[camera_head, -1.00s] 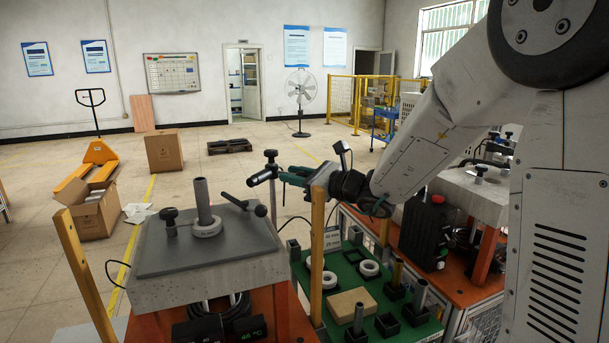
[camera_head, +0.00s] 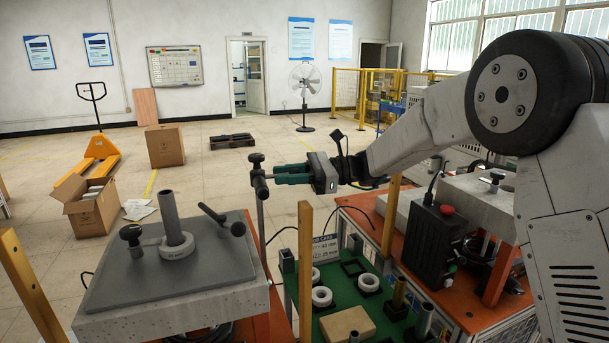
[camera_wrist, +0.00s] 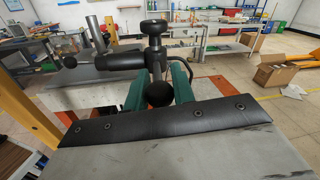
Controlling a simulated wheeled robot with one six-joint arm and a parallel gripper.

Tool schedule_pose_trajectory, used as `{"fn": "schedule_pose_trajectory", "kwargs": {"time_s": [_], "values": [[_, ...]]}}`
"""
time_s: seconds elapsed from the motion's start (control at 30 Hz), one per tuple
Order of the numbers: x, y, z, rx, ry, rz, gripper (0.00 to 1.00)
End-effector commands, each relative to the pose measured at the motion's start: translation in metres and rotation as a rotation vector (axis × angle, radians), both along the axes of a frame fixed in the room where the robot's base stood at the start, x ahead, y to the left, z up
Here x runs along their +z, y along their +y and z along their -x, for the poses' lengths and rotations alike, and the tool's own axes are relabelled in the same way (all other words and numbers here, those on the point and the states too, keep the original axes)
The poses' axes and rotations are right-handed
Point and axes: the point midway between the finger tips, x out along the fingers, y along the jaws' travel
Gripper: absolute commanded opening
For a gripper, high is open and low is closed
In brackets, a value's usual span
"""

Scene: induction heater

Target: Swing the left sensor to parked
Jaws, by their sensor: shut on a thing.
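The left sensor is a black barrel (camera_head: 261,188) clamped on a thin upright post at the right back edge of the left heater's grey plate (camera_head: 170,265). A black knob (camera_head: 256,158) tops it. In the wrist view the sensor barrel (camera_wrist: 112,62) reaches left from its clamp, and a black ball (camera_wrist: 160,93) sits at the near side between the fingers. My gripper (camera_head: 282,174), with green fingers, is shut on the sensor from the right. It also shows in the wrist view (camera_wrist: 158,88). The exact contact is partly hidden by the ball.
A steel post (camera_head: 172,220) in a pale ring, a black knob (camera_head: 131,234) and a black lever (camera_head: 215,216) stand on the plate. Yellow uprights (camera_head: 305,265) flank a green tray (camera_head: 335,285) with rings. A black box (camera_head: 428,243) with a red button stands right.

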Motion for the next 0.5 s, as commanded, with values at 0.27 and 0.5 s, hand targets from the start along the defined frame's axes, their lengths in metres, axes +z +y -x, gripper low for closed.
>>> {"fn": "schedule_pose_trajectory", "kwargs": {"time_s": [0.27,0.5], "values": [[-0.0001,0.0050,-0.0030,0.084,0.000,0.000,0.00],[0.0001,0.0052,-0.0037,0.096,0.000,-0.001,0.00]]}}
